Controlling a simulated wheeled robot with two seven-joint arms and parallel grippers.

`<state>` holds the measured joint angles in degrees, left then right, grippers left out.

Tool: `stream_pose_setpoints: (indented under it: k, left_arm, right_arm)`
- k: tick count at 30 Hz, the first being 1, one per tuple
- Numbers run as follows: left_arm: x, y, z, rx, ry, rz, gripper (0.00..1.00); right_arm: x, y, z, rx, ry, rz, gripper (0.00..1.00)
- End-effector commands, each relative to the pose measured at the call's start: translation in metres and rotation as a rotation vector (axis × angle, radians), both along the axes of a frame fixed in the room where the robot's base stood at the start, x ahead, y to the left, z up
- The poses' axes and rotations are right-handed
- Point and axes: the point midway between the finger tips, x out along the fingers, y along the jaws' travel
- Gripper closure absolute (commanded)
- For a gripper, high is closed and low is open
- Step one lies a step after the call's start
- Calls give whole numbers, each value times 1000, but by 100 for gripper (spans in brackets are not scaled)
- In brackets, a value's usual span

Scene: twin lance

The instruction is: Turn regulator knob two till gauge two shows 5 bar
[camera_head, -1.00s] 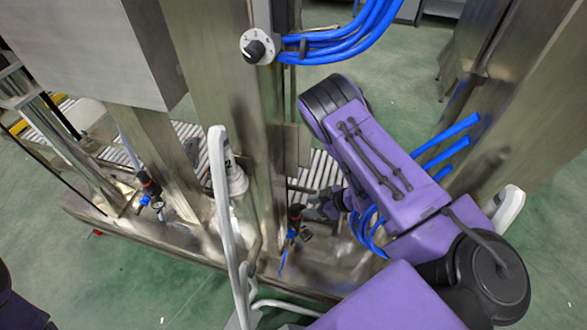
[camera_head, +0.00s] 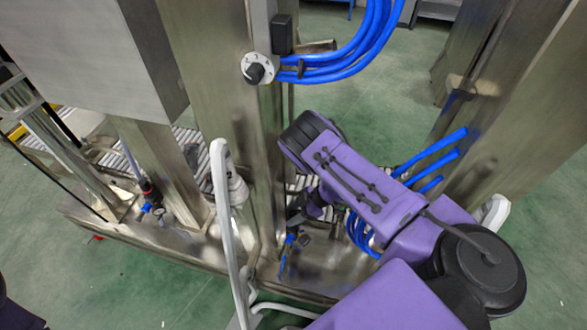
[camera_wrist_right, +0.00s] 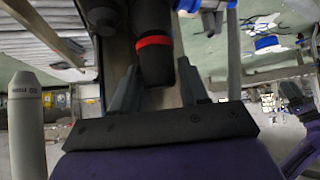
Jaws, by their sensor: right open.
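The black regulator knob (camera_wrist_right: 153,62) with a red ring stands between the two fingers of my right gripper (camera_wrist_right: 158,68) in the right wrist view. The fingers are apart, one on each side of it; I cannot tell whether they touch it. In the head view my right gripper (camera_head: 297,212) is at this regulator (camera_head: 290,241) and hides the knob's top. A small dark round part (camera_head: 304,240) beside the regulator may be its gauge; no reading is legible. My left gripper is not in view.
A white lance (camera_wrist_right: 26,112) stands left of the gripper in the wrist view. Another regulator with a red ring (camera_head: 148,187) is farther left. A steel post carries a numbered dial (camera_head: 258,69) and blue hoses (camera_head: 350,62). A pale curved tube (camera_head: 222,200) rises in front.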

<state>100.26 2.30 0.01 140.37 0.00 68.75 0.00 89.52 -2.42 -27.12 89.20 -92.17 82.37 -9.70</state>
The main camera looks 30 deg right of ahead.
Motion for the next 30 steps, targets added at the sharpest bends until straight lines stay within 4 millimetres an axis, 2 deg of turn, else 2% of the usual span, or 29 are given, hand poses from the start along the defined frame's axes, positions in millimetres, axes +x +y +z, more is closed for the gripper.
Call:
stream_pose_setpoints:
  k: [5, 6, 9, 20, 30]
  left_arm:
    - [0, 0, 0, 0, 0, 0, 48]
    - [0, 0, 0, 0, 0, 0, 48]
    - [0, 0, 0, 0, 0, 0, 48]
    - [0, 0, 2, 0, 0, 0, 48]
    - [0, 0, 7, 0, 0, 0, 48]
  right_arm:
    - [0, 0, 0, 0, 0, 0, 56]
    - [0, 0, 0, 0, 0, 0, 62]
    - [0, 0, 0, 0, 0, 0, 94]
    - [0, -1, 1, 1, -1, -43, 95]
    - [0, -1, 2, 0, 2, -274, 95]
